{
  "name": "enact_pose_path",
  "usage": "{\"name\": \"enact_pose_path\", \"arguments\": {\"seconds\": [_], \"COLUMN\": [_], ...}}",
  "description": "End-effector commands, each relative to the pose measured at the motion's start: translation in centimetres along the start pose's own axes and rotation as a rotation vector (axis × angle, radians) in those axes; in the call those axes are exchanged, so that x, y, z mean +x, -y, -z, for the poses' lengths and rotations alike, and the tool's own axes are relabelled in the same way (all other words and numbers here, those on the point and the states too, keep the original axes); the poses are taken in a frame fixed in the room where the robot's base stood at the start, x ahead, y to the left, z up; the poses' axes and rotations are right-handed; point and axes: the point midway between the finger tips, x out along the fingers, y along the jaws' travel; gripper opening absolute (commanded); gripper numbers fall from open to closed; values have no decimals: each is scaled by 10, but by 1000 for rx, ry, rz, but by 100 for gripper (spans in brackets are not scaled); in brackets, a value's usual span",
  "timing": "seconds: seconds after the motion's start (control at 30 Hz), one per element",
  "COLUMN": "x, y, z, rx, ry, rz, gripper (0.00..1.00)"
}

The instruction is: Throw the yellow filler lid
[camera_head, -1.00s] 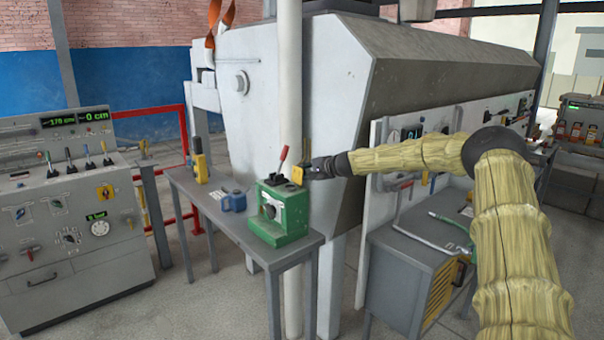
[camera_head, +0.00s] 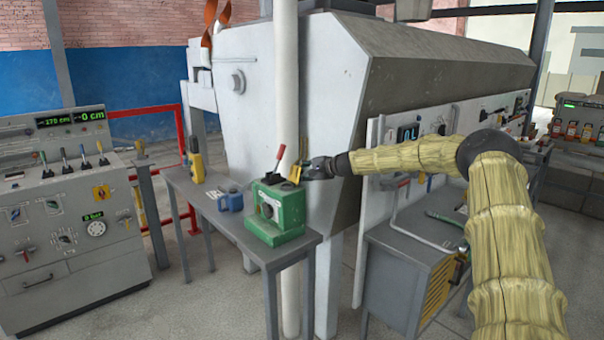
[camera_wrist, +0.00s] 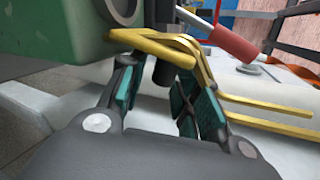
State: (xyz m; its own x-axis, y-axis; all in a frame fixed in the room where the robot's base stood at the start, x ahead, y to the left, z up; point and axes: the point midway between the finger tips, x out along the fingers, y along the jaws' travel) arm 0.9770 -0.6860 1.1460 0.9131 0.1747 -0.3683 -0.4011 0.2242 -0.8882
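The yellow filler lid (camera_head: 295,173) stands edge-on at the top right of the green pump unit (camera_head: 279,208). My gripper (camera_head: 307,172) is right beside the lid, on its right. In the wrist view, the bent yellow lid (camera_wrist: 155,46) crosses just beyond my teal-padded fingers (camera_wrist: 160,88). The fingers are apart, with a dark cylindrical part showing between them. I cannot tell whether a fingertip touches the lid. The green body (camera_wrist: 50,28) fills the upper left of that view.
A red-handled lever (camera_head: 280,153) rises close to the lid; its handle (camera_wrist: 226,40) also shows in the wrist view. The unit stands on a grey table (camera_head: 240,227) with a blue item (camera_head: 230,201) and a yellow device (camera_head: 196,163). A white post (camera_head: 287,80) is behind.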

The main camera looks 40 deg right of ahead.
Motion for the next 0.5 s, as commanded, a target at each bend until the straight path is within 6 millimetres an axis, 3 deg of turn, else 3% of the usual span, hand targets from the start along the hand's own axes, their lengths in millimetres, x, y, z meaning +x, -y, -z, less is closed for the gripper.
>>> {"name": "enact_pose_path", "arguments": {"seconds": [0.5], "x": [-8], "y": [2], "z": [-3], "rx": [-2], "ry": [1], "rz": [1], "gripper": [40]}}
